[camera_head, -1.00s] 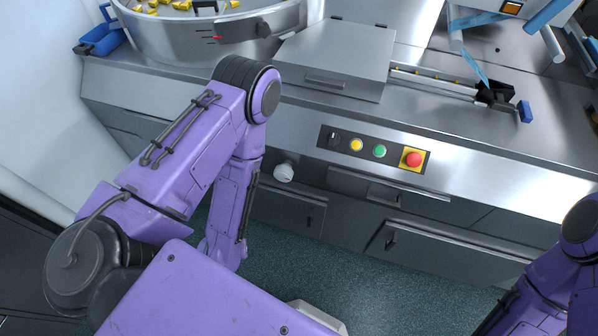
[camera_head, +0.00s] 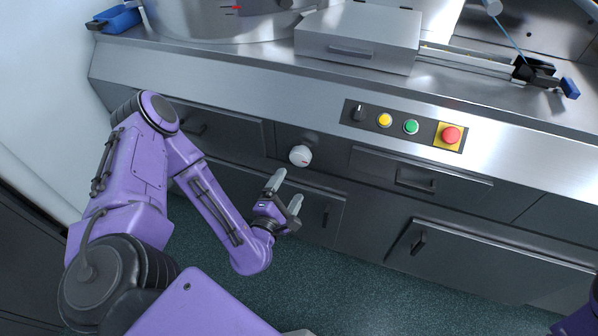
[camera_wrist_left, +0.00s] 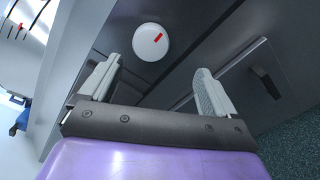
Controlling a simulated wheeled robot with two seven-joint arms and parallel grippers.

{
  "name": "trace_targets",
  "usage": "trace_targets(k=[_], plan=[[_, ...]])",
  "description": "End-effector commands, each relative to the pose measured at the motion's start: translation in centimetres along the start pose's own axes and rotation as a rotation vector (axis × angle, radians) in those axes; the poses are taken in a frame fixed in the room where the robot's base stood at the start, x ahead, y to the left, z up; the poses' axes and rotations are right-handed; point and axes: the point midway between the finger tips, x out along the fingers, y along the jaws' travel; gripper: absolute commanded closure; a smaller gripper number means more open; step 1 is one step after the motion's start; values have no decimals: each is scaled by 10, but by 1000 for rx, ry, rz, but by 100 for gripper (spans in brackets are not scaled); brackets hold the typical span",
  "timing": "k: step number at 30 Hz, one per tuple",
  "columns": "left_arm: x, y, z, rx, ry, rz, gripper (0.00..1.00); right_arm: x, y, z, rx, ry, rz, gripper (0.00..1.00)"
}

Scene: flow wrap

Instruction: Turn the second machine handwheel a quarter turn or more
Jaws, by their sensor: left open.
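A small round white handwheel (camera_head: 300,156) with a red mark sits on the dark front of the machine, below the counter edge. In the left wrist view the handwheel (camera_wrist_left: 151,41) faces me, its red mark pointing to the upper right, beyond and between the fingertips. My left gripper (camera_head: 285,191) is open and empty, just below the handwheel and apart from it. Its two pale fingers also show in the left wrist view (camera_wrist_left: 155,80). Of my right arm, only a purple part shows at the lower right corner; its gripper is out of view.
A control panel (camera_head: 404,124) with a black knob, yellow and green buttons and a red emergency stop lies right of the handwheel. Drawers and cupboard doors with protruding handles (camera_head: 418,242) line the front. A steel box (camera_head: 358,40) stands on the counter. The floor below is clear.

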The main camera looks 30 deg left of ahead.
Motion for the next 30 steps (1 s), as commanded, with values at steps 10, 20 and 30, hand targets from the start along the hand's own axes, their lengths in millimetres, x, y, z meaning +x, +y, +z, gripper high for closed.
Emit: trace_targets(k=[10, 20, 30], plan=[[57, 17, -3, -71, 0, 65, 10, -9, 0, -4, 0, 1, -1, 100], [106, 16, -4, -69, 1, 58, 10, -13, 1, -6, 0, 1, 0, 100], [108, 16, -5, -69, 2, 57, 33, -12, 1, -6, 0, 1, 0, 100]])
